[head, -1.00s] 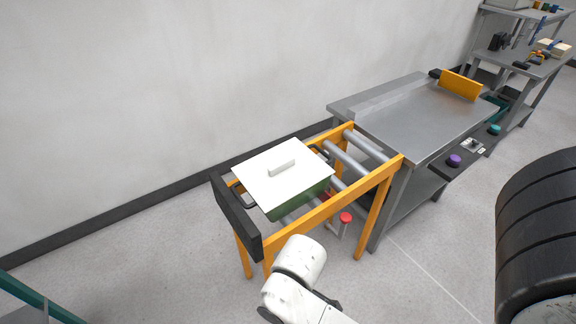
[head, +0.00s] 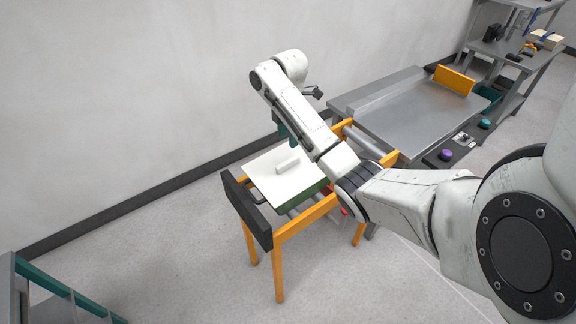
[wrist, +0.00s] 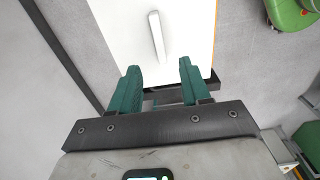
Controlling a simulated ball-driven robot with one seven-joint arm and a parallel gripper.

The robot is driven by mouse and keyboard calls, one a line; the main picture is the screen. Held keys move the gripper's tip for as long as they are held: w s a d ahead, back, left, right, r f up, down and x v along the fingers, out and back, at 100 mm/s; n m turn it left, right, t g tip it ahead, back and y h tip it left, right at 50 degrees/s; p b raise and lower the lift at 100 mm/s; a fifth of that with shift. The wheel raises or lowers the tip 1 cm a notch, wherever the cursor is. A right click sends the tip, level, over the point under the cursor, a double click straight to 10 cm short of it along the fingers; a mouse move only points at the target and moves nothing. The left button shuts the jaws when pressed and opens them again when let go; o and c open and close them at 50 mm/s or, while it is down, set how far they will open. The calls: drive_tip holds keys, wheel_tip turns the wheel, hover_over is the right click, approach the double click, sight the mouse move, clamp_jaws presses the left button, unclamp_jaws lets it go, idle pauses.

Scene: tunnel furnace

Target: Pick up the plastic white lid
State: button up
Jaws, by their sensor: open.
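The white lid (head: 268,179) is a flat plate with a raised bar handle (head: 288,165). It lies on a green box (head: 303,199) on the orange roller stand. In the wrist view the lid (wrist: 185,35) fills the upper middle, with its handle (wrist: 157,37) running nearly upright in the picture. My gripper (wrist: 160,78) is open and empty, with two green fingers pointing toward the lid. The handle lies ahead of the gap between the fingertips, apart from them. In the head view my arm reaches over the stand, and the green fingers show only partly behind it.
The orange roller stand (head: 279,241) has a black end bar (head: 246,210) at its near left. A steel table (head: 412,108) with an orange plate (head: 454,80) adjoins it at the right. The wall is close behind. A green stool-like object (wrist: 291,14) shows in the wrist view.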

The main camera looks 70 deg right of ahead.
hover_over(288, 161)
drive_tip(key=f, duration=0.5)
drive_tip(key=shift+s+d, duration=0.1)
drive_tip(key=shift+s, duration=0.15)
drive_tip(key=shift+w+f+p, duration=0.2)
drive_tip(key=shift+f+p, duration=0.4)
drive_tip(key=shift+f, duration=2.15)
clamp_jaws()
